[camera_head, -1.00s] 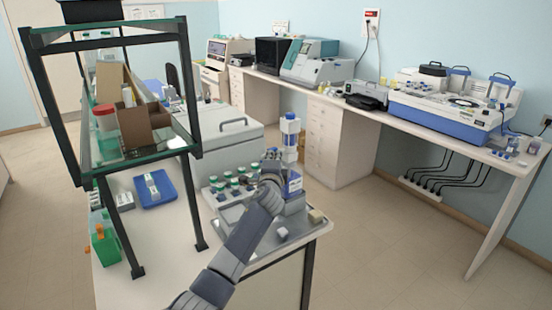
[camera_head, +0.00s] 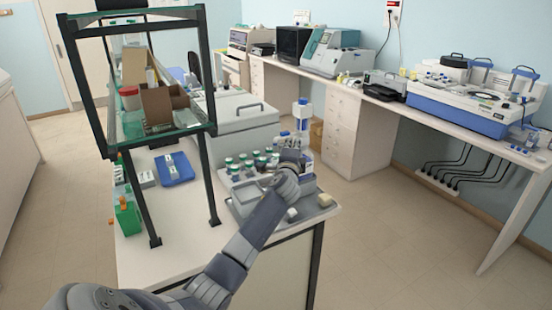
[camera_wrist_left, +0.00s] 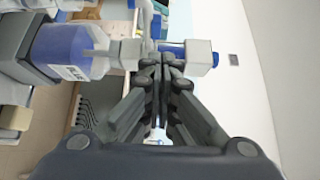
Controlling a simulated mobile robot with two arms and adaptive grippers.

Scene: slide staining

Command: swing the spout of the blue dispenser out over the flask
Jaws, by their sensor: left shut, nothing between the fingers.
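The blue dispenser (camera_head: 303,112) stands upright at the back right of the near bench, its lower part partly hidden behind my left gripper (camera_head: 291,160). In the left wrist view its blue, labelled body (camera_wrist_left: 65,48) lies at left, with a pale fitting (camera_wrist_left: 125,52) pointing toward the fingertips. My left gripper (camera_wrist_left: 158,65) is shut and empty, its tips close beside that fitting; contact cannot be told. A pale block with a blue end (camera_wrist_left: 201,57) shows just past the tips. I cannot make out the flask clearly. My right gripper is not in view.
The dispenser stands by a grey tray (camera_head: 243,213) with several green-capped bottles (camera_head: 240,162). A small beige block (camera_head: 325,200) lies at its right corner. A black-framed shelf (camera_head: 210,100) stands left. A blue tray (camera_head: 178,172) lies beneath it.

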